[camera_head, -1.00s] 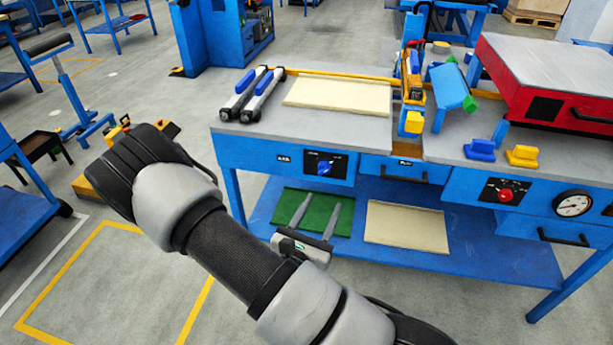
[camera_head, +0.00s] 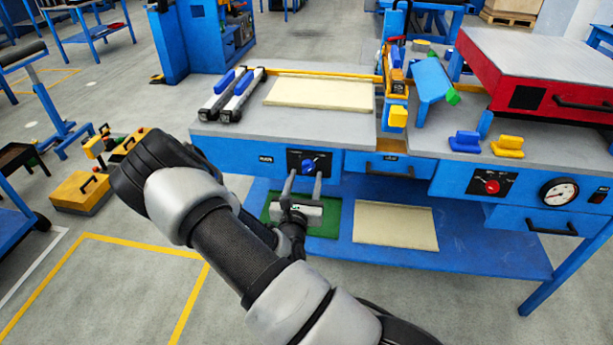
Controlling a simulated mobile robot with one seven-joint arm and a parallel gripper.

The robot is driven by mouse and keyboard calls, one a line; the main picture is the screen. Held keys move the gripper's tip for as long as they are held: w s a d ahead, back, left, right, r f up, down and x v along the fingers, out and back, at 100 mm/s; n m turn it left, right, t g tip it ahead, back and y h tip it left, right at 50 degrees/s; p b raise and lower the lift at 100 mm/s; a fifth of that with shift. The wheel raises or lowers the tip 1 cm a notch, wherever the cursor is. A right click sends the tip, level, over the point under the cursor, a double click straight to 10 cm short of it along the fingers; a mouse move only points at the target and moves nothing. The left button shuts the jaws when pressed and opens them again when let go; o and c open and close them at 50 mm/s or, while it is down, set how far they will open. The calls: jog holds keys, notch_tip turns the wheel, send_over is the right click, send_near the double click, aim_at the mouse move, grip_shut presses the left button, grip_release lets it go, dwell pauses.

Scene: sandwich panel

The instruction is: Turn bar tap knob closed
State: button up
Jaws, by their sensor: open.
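A blue knob (camera_head: 309,167) sits on a black dial plate on the left front of the blue workbench. A red knob (camera_head: 491,186) sits on a similar plate further right. The labels are too small to read, so I cannot tell by text which is the bar tap knob. My gripper (camera_head: 304,173) is open, its two grey fingers pointing up towards the blue knob, with the tips at its lower left and lower right. I cannot tell whether they touch it. The knob's exact turn angle is hard to read.
The worktop (camera_head: 290,122) carries clamps (camera_head: 233,95), a cream panel (camera_head: 320,92) and a red press box (camera_head: 545,75). A drawer with a handle (camera_head: 390,170) is right of the blue knob. A lower shelf (camera_head: 470,240) holds a green mat and another panel (camera_head: 395,225).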

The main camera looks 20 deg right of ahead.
aim_at(308, 168)
jog(key=shift+x, duration=1.5)
jog(key=shift+c, duration=0.5)
jog(key=c, duration=1)
jog(key=shift+o, duration=0.2)
